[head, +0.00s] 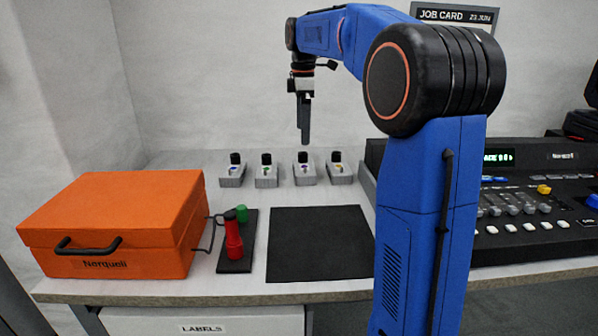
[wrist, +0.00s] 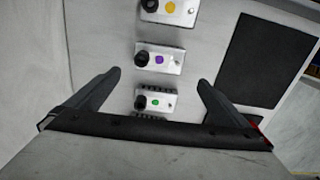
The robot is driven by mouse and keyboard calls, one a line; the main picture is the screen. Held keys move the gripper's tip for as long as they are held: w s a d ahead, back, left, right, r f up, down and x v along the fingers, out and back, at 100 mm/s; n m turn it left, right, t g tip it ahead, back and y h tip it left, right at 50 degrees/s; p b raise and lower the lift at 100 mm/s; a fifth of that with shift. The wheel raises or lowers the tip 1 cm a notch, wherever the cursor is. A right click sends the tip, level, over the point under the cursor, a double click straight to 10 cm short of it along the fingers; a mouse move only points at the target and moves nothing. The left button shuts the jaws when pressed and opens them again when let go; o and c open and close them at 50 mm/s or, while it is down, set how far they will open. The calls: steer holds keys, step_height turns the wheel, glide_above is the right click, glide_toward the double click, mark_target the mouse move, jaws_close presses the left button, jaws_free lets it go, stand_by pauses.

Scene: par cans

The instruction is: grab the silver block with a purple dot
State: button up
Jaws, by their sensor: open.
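The silver block with a purple dot (head: 305,177) stands third from the left in a row of similar blocks at the back of the bench. It has a black knob on top. In the wrist view the purple-dot block (wrist: 172,62) lies just beyond and between the fingertips, untouched. My gripper (head: 304,140) points down above this block, with a clear gap. In the wrist view my gripper (wrist: 160,77) is open and empty, one finger on each side.
Neighbouring silver blocks have a green dot (head: 266,181), a yellow dot (head: 341,178) and a bluish dot (head: 231,181). In front lie a black mat (head: 318,245), a red-handled tool (head: 233,240) and an orange case (head: 120,215). A control console (head: 540,215) stands right.

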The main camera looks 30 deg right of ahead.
mark_target(304, 166)
steer(key=f, duration=1.3)
steer(key=shift+d+f, duration=0.25)
steer(key=c, duration=1.2)
